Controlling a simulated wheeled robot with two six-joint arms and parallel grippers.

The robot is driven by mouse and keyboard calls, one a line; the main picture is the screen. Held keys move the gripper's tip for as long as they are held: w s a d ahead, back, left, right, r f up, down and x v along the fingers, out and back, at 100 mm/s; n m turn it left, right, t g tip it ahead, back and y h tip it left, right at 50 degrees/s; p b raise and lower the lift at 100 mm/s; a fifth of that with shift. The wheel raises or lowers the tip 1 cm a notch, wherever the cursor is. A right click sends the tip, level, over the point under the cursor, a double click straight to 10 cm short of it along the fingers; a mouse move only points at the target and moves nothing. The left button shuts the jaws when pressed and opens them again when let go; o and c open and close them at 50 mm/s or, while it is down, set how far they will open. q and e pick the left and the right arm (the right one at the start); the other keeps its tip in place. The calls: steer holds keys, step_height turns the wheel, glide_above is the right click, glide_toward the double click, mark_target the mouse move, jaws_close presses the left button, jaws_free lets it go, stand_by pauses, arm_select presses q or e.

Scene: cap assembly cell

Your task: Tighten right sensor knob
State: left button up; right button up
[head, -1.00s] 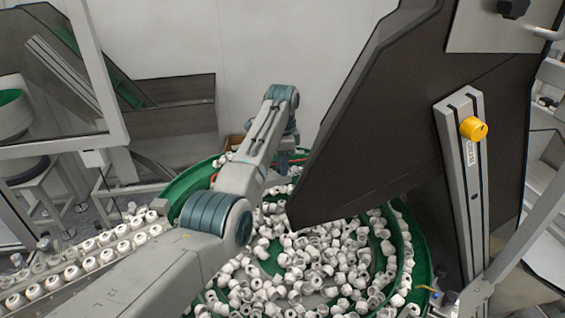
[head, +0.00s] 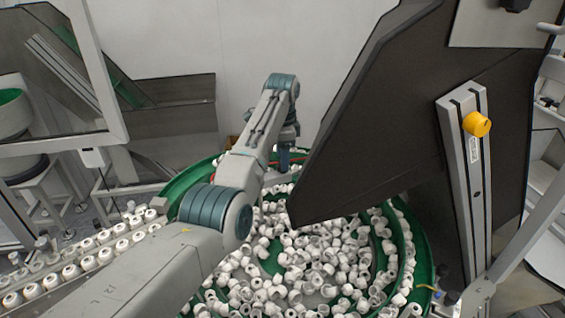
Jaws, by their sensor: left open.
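A yellow knob (head: 477,124) sits near the top of an upright grey metal profile (head: 470,190) at the right. The profile stands in front of a large dark panel (head: 400,120). My left arm reaches in from the bottom, bends at the elbow and stretches to the back. My left gripper (head: 284,160) hangs below the wrist, small and partly hidden, above the far side of the bowl. It is open, well to the left of the knob and apart from it. My right gripper is not in view.
A green bowl feeder (head: 416,240) full of white caps lies below the arm. A track with rows of white caps (head: 87,245) runs at the left. The slanted dark panel stands between my left gripper and the knob. A framed window stands at the upper left.

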arm_select(q)
step_height(320, 180, up, 9)
steer(key=b, duration=0.3)
steer(key=shift+f, duration=0.1)
